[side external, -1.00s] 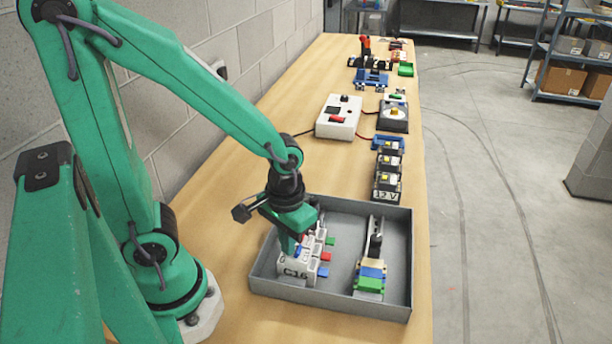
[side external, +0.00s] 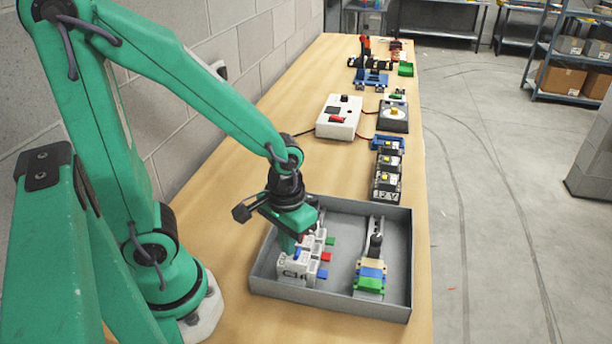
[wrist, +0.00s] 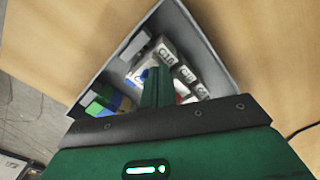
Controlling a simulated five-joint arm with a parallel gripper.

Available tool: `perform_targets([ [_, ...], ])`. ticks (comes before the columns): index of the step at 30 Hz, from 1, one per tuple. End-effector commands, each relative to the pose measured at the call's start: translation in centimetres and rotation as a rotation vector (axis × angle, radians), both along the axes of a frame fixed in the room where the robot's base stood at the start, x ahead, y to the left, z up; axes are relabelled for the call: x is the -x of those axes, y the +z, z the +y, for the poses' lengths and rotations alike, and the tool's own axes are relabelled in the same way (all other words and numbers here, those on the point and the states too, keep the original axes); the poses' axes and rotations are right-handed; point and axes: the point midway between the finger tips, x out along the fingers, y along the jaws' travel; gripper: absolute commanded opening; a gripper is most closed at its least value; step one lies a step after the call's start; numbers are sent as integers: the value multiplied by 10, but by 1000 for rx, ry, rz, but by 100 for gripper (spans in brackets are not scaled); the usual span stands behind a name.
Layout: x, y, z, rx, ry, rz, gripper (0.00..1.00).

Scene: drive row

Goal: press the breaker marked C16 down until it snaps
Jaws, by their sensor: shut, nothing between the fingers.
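A row of white breakers (side external: 312,257) stands in the grey tray. The breaker marked C16 (side external: 293,274) is at the near end; in the wrist view its label (wrist: 168,56) is at the top of the row. A blue lever (wrist: 143,75) shows on it, and a red lever farther along the row is partly hidden. My gripper (side external: 292,251) is shut and empty, pointing down over the near end of the row. In the wrist view my gripper (wrist: 155,72) has its tips right beside the blue lever; I cannot tell whether they touch.
The grey tray (side external: 405,262) has raised walls. A rail with a black post (side external: 375,244) and coloured blocks (side external: 370,281) stands right of the breakers. Behind the tray are the 12 V unit (side external: 387,170) and a white box with a red switch (side external: 339,117). Bare tabletop lies left of the tray.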

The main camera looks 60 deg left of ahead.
Motion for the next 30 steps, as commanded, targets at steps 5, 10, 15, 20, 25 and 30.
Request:
perform_targets([
  [5,-1,8,0,0,0,-3,0],
  [10,-1,18,0,0,0,-2,0],
  [15,-1,27,0,0,0,-3,0],
  [20,-1,36,0,0,0,-3,0],
  [25,-1,46,0,0,0,-3,0],
  [30,0,55,0,1,0,-1,0],
])
